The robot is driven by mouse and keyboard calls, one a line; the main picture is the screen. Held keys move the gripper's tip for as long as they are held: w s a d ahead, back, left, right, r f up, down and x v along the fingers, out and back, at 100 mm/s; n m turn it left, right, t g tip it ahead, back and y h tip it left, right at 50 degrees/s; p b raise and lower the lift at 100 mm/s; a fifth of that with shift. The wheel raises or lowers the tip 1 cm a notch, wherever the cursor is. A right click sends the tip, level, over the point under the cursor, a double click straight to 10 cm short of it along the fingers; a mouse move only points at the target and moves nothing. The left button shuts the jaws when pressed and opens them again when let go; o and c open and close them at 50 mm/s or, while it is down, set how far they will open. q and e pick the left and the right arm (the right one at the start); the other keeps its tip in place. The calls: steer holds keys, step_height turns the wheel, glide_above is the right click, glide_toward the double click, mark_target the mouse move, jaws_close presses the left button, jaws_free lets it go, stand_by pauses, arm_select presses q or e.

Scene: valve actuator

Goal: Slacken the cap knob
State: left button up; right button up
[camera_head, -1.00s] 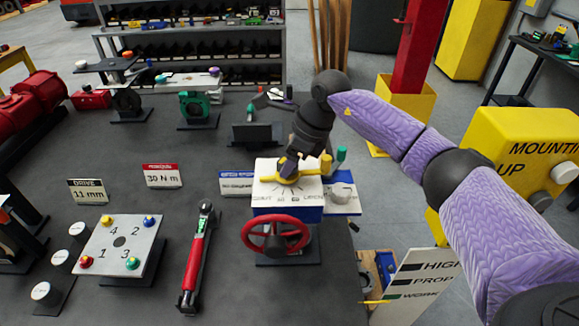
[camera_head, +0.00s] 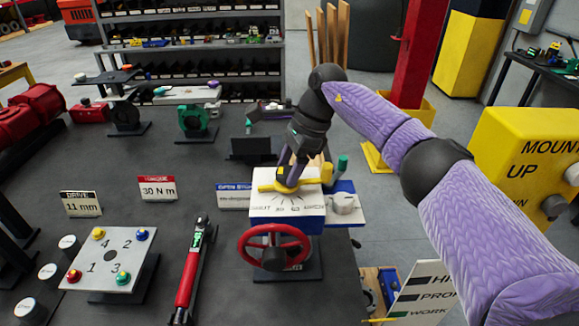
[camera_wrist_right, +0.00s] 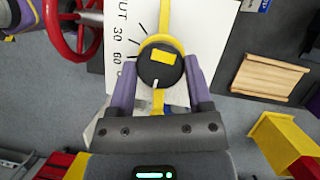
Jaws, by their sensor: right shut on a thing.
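The valve actuator is a blue box (camera_head: 288,226) with a white scale plate (camera_head: 262,210) on top and a red handwheel (camera_head: 245,245) in front. On the plate sits a round black cap knob (camera_wrist_right: 160,70) with a yellow mark, ringed by a yellow pointer (camera_head: 266,187) that lies across the plate. My right gripper (camera_head: 287,178) comes down on it from above; in the right wrist view its two purple fingers (camera_wrist_right: 160,80) flank the black knob and are shut on it. The fingers hide part of the knob in the head view. My left gripper is not in view.
A grey knob (camera_head: 343,203) sits on a blue side plate right of the box, near the bench's right edge. A red-and-black torque wrench (camera_head: 190,270) lies to the left. A numbered bolt plate (camera_head: 112,262) stands farther left. Dark bench between them is clear.

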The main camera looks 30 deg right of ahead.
steer(key=shift+r, duration=0.15)
steer(key=o, duration=1.1)
steer(key=shift+d, duration=0.1)
steer(key=shift+o, duration=0.9)
steer(key=v, duration=0.9)
steer(key=shift+d+r, duration=0.15)
steer(key=shift+r, duration=0.2)
